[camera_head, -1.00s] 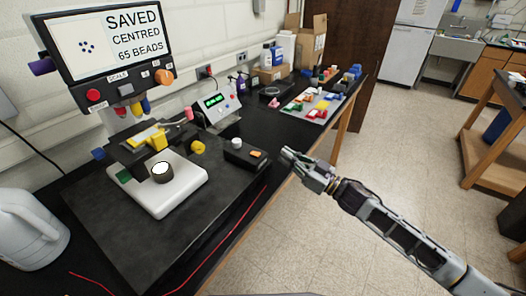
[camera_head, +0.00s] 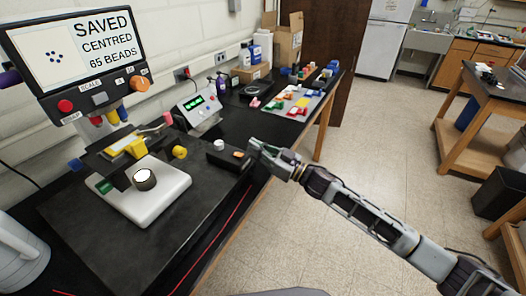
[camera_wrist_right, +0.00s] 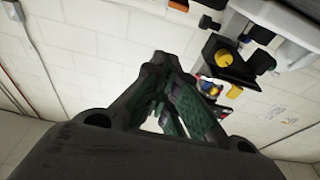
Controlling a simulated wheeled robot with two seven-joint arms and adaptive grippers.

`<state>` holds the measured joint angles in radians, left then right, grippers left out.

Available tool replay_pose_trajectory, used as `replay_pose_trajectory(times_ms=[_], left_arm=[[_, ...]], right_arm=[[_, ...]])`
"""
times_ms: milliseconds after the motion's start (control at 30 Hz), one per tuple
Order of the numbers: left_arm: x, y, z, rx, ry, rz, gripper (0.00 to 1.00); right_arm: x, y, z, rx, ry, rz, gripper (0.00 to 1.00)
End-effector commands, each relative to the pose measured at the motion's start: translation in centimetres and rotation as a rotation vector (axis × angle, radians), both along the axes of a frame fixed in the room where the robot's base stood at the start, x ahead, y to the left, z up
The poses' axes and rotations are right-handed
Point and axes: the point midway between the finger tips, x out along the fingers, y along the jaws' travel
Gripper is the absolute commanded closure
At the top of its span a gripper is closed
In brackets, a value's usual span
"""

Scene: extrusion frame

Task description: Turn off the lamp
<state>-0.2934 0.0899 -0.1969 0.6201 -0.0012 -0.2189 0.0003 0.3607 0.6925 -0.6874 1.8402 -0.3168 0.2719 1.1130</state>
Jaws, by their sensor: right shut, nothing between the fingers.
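A small black control box (camera_head: 226,156) with a white knob (camera_head: 219,145) and an orange switch (camera_head: 238,155) sits on the bench. Beside it is a microscope with a white base (camera_head: 168,198) and a dark round piece with a bright white top (camera_head: 144,177), which looks lit. My right gripper (camera_head: 254,147) is shut and empty, its tips just right of the orange switch. Contact with the box cannot be told. The right wrist view shows its dark fingers (camera_wrist_right: 168,95) close together, with parts of the microscope upper right. My left gripper is not in view.
A monitor (camera_head: 75,45) reads "SAVED CENTRED 65 BEADS", with coloured buttons below. A device with a green display (camera_head: 197,105) stands behind the control box. A white jug (camera_head: 18,255) is front left. A tray of coloured pieces (camera_head: 300,103) lies farther back.

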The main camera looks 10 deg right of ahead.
Motion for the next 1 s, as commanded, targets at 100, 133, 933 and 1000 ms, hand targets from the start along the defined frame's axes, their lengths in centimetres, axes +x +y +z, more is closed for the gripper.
replay_pose_trajectory(times_ms=[100, 133, 933, 1000], left_arm=[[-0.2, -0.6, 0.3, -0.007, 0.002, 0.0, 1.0], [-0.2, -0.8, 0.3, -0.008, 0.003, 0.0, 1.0], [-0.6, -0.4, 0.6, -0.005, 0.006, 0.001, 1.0], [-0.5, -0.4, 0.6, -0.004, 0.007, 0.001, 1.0]], right_arm=[[0.8, 1.0, 0.4, 0.002, -0.001, 0.0, 1.0], [0.9, 1.2, 0.5, 0.002, -0.001, 0.0, 1.0], [2.4, 3.3, -1.8, 0.001, 0.003, 0.0, 1.0], [2.4, 3.3, -2.3, 0.002, 0.003, -0.001, 1.0]])
